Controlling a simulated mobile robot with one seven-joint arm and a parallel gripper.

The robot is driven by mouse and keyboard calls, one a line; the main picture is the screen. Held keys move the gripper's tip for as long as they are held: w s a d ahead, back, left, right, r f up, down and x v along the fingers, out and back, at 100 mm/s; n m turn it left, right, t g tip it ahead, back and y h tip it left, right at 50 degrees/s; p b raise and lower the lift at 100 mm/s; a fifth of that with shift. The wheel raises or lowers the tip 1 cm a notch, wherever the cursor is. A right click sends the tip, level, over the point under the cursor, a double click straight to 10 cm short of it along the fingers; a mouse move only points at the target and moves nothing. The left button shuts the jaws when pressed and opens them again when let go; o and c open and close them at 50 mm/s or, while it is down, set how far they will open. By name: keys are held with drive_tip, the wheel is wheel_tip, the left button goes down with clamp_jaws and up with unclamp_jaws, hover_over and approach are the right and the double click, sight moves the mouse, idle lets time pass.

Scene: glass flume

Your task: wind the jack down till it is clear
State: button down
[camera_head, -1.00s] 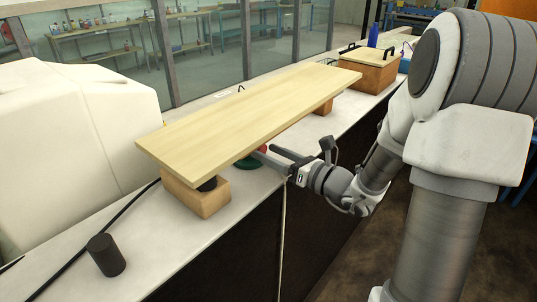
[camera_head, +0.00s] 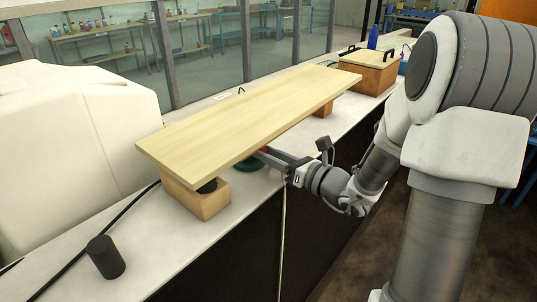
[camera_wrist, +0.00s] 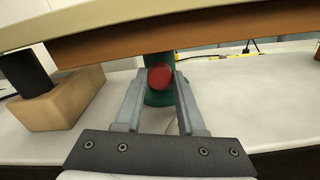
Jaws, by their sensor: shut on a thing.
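The jack is a green post with a round red knob (camera_wrist: 160,76), standing under the long pale board (camera_head: 245,112). Its green foot (camera_head: 249,163) shows on the white bench below the board's near edge. My gripper (camera_wrist: 160,80) is shut on the red knob, one grey finger on each side. In the head view my gripper (camera_head: 270,156) reaches in from the right, just under the board. The jack's top is hidden behind the board's edge, so I cannot tell whether it touches the board.
A wooden block (camera_head: 196,196) with a dark round piece (camera_head: 207,185) stands beneath the board's near end. Another block (camera_head: 323,108) is under the far end. A dark cylinder (camera_head: 106,257) stands on the near bench. A wooden box (camera_head: 368,74) stands beyond.

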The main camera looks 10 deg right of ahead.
drive_tip(key=n+b, duration=0.4)
drive_tip(key=shift+f, duration=0.25)
drive_tip(key=n+b, duration=0.4)
drive_tip(key=b, duration=0.1)
drive_tip(key=shift+f+n+b, duration=0.1)
drive_tip(key=shift+n+b, duration=0.2)
drive_tip(key=shift+b, duration=0.05)
drive_tip(key=n+b, duration=0.2)
drive_tip(key=b, duration=0.1)
drive_tip(key=shift+a+n, duration=0.1)
drive_tip(key=shift+n, duration=0.2)
drive_tip(key=n+b, duration=0.1)
drive_tip(key=n, duration=0.1)
drive_tip(key=shift+r+n, duration=0.2)
drive_tip(key=shift+n, duration=0.2)
drive_tip(key=n, duration=0.6)
drive_tip(key=shift+r+b, duration=0.1)
drive_tip(key=shift+b, duration=0.2)
drive_tip(key=n, duration=0.5)
drive_tip(key=shift+n, duration=0.3)
